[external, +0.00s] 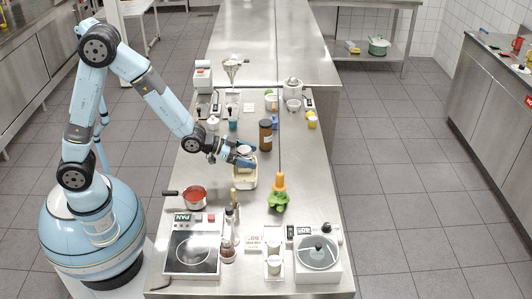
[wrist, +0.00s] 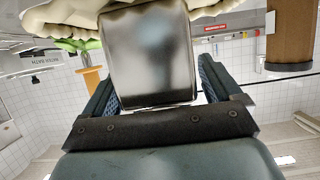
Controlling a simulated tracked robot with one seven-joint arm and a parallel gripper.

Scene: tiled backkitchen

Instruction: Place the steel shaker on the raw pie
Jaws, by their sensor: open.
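The steel shaker (wrist: 150,58) is a shiny grey cylinder in the wrist view, which is upside down. It stands between the two blue-padded fingers of my gripper (wrist: 155,90). The jaws are open around it. The raw pie (wrist: 62,14), pale with a crimped edge, shows at the top of the wrist view, at the shaker's lower end; whether they touch is hard to tell.
A brown jar (external: 265,135) stands just behind and right of my gripper.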

